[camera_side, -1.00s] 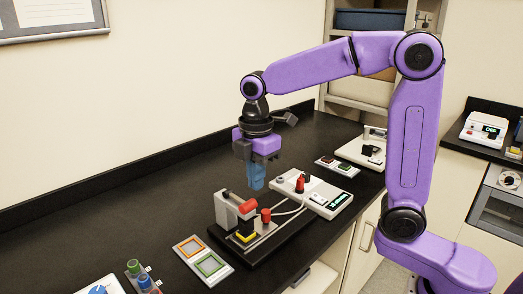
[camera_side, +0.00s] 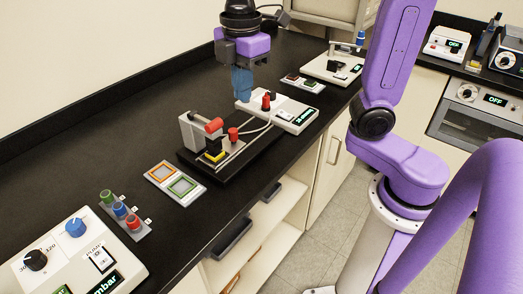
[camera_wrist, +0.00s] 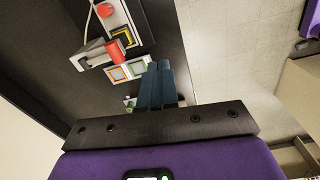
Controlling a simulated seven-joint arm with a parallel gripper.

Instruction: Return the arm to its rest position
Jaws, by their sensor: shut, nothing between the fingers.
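My gripper (camera_side: 242,96) hangs above the black bench, fingers pointing down, beside the white control box of the stylus profiler. Its blue fingers are together with nothing between them. In the wrist view my gripper (camera_wrist: 161,68) also shows its fingers side by side. The stylus profiler (camera_side: 190,133) stands on a dark base, with a red-ended arm over a yellow-and-black stage. It also shows in the wrist view (camera_wrist: 92,52). The upper part of my arm is cut off by the top of the side view.
An orange-framed pad (camera_side: 160,171) and a green-framed pad (camera_side: 181,187) lie in front of the profiler. Coloured knobs (camera_side: 120,210) and a pump panel (camera_side: 78,252) stand nearer. A white device (camera_side: 333,68) is at the back. The bench behind the profiler is clear.

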